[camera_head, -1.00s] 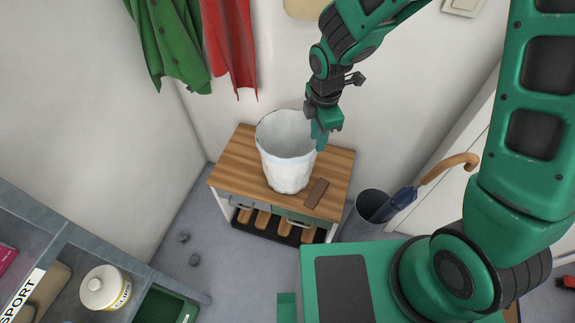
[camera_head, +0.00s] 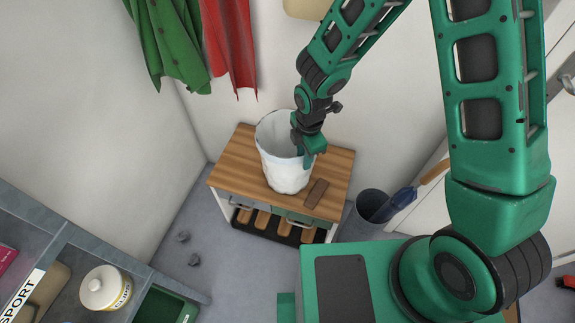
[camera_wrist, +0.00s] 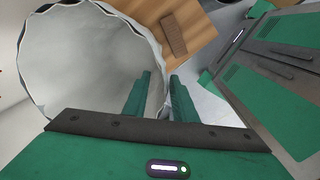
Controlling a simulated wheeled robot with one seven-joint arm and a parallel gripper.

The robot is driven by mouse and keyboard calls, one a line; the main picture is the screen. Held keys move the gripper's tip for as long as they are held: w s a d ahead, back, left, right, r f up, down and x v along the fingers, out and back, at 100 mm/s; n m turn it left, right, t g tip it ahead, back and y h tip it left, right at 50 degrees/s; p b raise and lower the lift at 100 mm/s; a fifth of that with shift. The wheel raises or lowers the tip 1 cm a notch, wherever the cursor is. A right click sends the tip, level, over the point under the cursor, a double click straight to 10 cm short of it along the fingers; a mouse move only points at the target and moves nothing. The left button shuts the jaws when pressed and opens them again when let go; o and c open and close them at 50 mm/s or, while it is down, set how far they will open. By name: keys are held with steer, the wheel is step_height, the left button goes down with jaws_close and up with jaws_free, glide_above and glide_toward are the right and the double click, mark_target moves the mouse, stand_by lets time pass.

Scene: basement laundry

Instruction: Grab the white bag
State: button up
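The white bag (camera_head: 285,165) stands upright with its mouth open on a small wooden-topped bench (camera_head: 236,166). In the wrist view the bag (camera_wrist: 85,60) fills the left side, its wavy rim running down to my fingers. My gripper (camera_head: 308,158) is at the bag's right rim, pointing down. In the wrist view my gripper (camera_wrist: 160,98) is open, with a gap between the two green fingers. The rim passes close to the left finger, which overlaps the bag's inside; I cannot tell whether the fingers touch it.
A brown block (camera_head: 316,193) lies on the bench right of the bag. A dark bin (camera_head: 371,204) with a blue umbrella (camera_head: 398,203) stands to the right. Green (camera_head: 172,45) and red (camera_head: 230,45) garments hang behind. A shelf with a white jar (camera_head: 104,288) is front left.

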steer(key=shift+w+f, duration=0.1)
steer(key=shift+f, duration=1.1)
steer(key=shift+c, duration=0.4)
jaws_close()
